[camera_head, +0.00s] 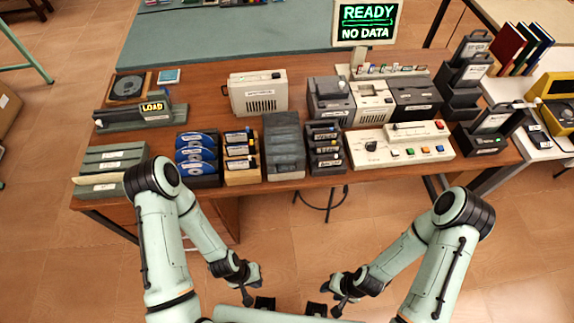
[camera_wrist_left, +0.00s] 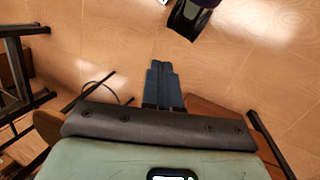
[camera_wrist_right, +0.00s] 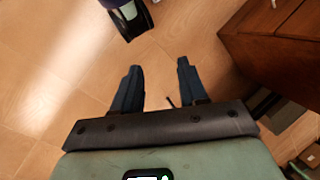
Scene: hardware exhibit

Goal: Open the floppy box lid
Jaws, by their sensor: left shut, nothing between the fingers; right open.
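A grey, smoky-looking box (camera_head: 284,146), which appears to be the floppy box, stands near the front edge of the table, between two disk racks. Its cover appears closed; its contents cannot be made out. My left gripper (camera_head: 247,296) hangs in front of the table, well short of the box. In the left wrist view its fingers (camera_wrist_left: 162,72) are together and empty over the floor. My right gripper (camera_head: 337,306) is also in front of the table, apart from everything. In the right wrist view its fingers (camera_wrist_right: 157,76) are spread with nothing between them.
A rack of blue disks (camera_head: 197,158) and a beige-fronted rack (camera_head: 241,157) stand left of the box. A dark rack (camera_head: 324,147) and a button panel (camera_head: 400,146) stand right of it. A stool (camera_head: 330,190) is under the table (camera_head: 225,191). Floor in front is open.

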